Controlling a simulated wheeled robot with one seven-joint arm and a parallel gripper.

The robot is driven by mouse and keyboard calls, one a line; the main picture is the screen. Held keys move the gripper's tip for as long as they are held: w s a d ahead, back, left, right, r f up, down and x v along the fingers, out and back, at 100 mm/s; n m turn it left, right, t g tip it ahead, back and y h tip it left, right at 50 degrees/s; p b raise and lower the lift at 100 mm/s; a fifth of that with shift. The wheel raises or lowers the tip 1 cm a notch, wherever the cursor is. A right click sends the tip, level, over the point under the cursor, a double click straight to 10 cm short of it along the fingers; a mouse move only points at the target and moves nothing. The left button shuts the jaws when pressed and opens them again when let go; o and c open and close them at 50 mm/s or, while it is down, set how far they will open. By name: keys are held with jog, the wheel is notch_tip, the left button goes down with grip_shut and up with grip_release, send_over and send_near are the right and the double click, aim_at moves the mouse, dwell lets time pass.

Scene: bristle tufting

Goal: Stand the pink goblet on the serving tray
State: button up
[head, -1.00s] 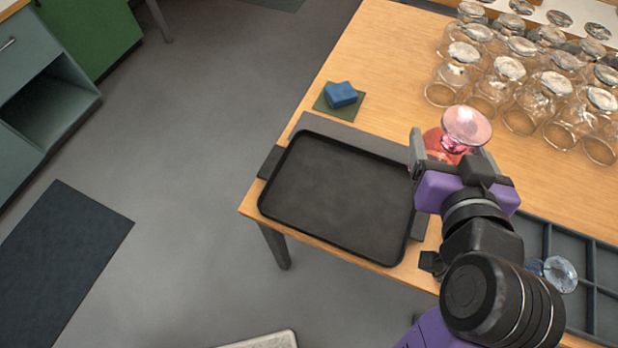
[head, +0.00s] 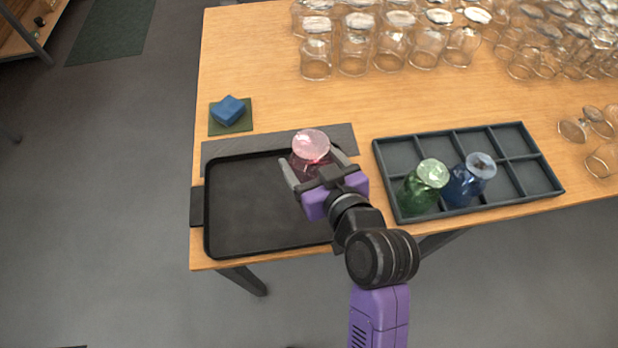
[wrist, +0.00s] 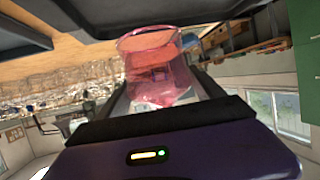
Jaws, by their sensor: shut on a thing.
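The pink goblet (head: 311,147) is a clear pink glass with its round disc end facing up in the head view. My gripper (head: 318,172) is shut on the pink goblet, with one finger on each side of it. The goblet also fills the middle of the wrist view (wrist: 158,70), between the fingers. The black serving tray (head: 255,205) lies on the wooden table, and the goblet shows over its right part. I cannot tell how high the goblet is above the tray. My gripper and arm hide the tray's right side.
A dark divided crate (head: 515,150) right of the tray holds a green glass (head: 425,187) and a blue glass (head: 468,182). A blue sponge (head: 228,110) sits on a green cloth behind the tray. Several clear glasses (head: 357,45) stand at the back. The tray's left part is bare.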

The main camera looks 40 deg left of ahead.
jog(key=shift+f, duration=3.95)
jog(key=shift+f+b, duration=0.15)
jog(key=shift+b, duration=0.2)
jog(key=o, duration=1.7)
